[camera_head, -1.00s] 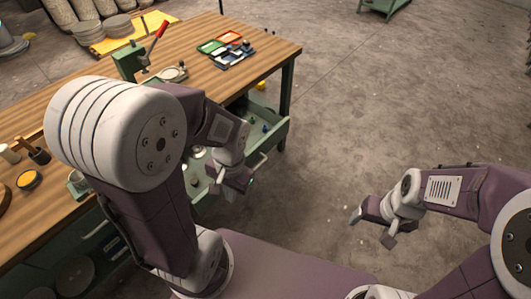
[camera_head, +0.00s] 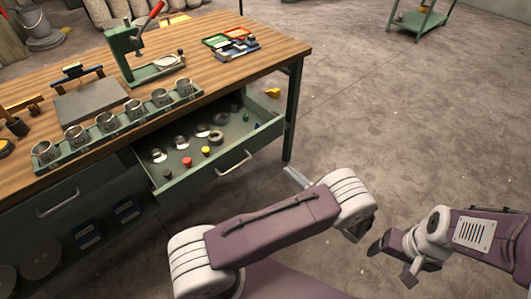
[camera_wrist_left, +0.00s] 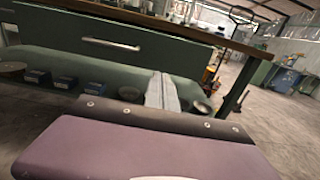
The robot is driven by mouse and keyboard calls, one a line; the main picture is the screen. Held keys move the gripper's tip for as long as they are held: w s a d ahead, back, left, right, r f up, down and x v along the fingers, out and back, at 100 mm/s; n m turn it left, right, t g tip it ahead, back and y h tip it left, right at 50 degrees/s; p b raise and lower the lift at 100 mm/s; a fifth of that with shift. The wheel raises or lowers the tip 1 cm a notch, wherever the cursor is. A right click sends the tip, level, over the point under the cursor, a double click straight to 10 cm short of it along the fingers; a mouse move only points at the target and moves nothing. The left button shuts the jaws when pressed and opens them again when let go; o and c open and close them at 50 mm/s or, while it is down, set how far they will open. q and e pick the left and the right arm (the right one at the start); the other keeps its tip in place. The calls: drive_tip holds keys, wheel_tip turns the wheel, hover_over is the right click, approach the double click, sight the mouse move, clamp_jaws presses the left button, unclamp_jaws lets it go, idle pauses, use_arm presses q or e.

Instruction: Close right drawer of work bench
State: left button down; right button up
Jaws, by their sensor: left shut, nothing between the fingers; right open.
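The work bench (camera_head: 284,48) has its right drawer (camera_head: 206,181) pulled out, with a bar handle (camera_head: 233,163) on its green front. Several small parts lie inside it. A green drawer front with a handle (camera_wrist_left: 110,44) also shows in the left wrist view. My left gripper (camera_head: 297,179) is at the right of the drawer front, apart from the handle and partly hidden by my own arm. Its fingers are together and empty in the left wrist view (camera_wrist_left: 162,90). My right gripper (camera_head: 393,258) is open and empty over the floor at the lower right.
A rack of metal cups (camera_head: 108,122) stands along the bench's front edge, near a green press (camera_head: 125,50). The left drawer (camera_head: 57,204) is closed. Boxes sit on the lower shelf. A bench leg (camera_head: 293,112) stands right of the drawer.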

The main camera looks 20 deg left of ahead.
use_arm(q)
drive_tip(key=x, duration=1.3)
drive_tip(key=shift+w+a, duration=0.25)
drive_tip(key=shift+a, duration=0.05)
drive_tip(key=shift+w+a, duration=0.15)
drive_tip(key=shift+a, duration=0.3)
drive_tip(key=b, duration=0.1)
approach(225, 116)
drive_tip(key=b+x, duration=0.1)
drive_tip(key=x, duration=0.2)
drive_tip(key=b+x, duration=0.2)
drive_tip(key=x, duration=0.1)
drive_tip(key=b+x, duration=0.1)
drive_tip(key=x, duration=0.2)
drive_tip(key=shift+w+a+r, duration=0.1)
drive_tip(key=shift+a+r, duration=0.1)
drive_tip(key=shift+r, duration=0.05)
drive_tip(key=shift+w+a, duration=0.1)
drive_tip(key=shift+a, duration=0.15)
drive_tip(key=shift+a+r+b, duration=0.1)
drive_tip(key=shift+r+b, duration=0.2)
drive_tip(key=shift+r, duration=0.1)
